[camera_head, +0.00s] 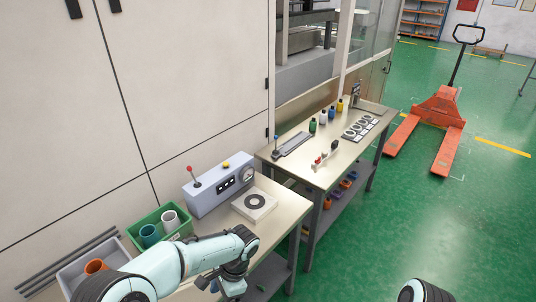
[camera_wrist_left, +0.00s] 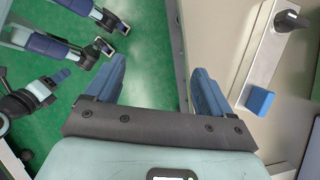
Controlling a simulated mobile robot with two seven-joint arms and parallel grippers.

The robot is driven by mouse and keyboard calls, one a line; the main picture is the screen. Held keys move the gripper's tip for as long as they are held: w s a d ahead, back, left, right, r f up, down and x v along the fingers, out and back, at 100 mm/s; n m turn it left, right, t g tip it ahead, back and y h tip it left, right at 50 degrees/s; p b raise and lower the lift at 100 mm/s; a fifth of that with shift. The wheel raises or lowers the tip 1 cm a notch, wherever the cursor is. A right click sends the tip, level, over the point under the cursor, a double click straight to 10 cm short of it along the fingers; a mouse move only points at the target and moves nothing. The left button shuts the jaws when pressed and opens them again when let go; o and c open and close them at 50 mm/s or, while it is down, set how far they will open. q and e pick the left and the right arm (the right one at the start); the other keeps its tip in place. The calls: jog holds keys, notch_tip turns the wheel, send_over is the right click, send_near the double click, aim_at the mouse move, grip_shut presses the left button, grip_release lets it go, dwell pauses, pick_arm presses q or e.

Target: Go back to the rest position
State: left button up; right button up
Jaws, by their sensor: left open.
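My left arm reaches in from the bottom left in the head view. Its gripper (camera_head: 207,283) hangs low beside the front edge of the near bench (camera_head: 268,213). In the left wrist view the two blue fingers of this gripper (camera_wrist_left: 158,85) stand wide apart with nothing between them. Green floor and a bench edge lie beyond them. Only a rounded dark part of my right arm shows at the bottom right of the head view. An arm with small blue finger-like parts (camera_wrist_left: 54,79) at the left of the wrist view seems to be my right one; its opening is unclear.
The near bench carries a grey control box (camera_head: 218,191), a white block with a dark ring (camera_head: 254,205) and a green bin (camera_head: 161,236) with cups. A grey bin (camera_head: 72,277) stands nearer. A second bench (camera_head: 343,152) stands behind. Open green floor lies right, before an orange pallet truck (camera_head: 437,107).

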pick_arm(q)
jog(key=s+d+f+n+g+h, duration=0.1)
jog(key=s+f+n+h, duration=0.25)
jog(key=f, duration=0.55)
jog(key=s+d+f+n+h, duration=0.15)
jog(key=s+f, duration=0.25)
jog(key=f, duration=0.5)
jog(key=s+a+f+n+t+h, duration=0.2)
jog(key=s+a+f+n, duration=0.1)
jog(key=s+f+n, duration=0.6)
jog(key=s+n, duration=0.2)
jog(key=s, duration=0.2)
jog(key=shift+f+t, duration=0.15)
jog(key=shift+t, duration=0.25)
pick_arm(e)
jog(key=shift+w+a, duration=0.2)
jog(key=shift+w, duration=0.25)
pick_arm(q)
jog(key=shift+a, duration=0.1)
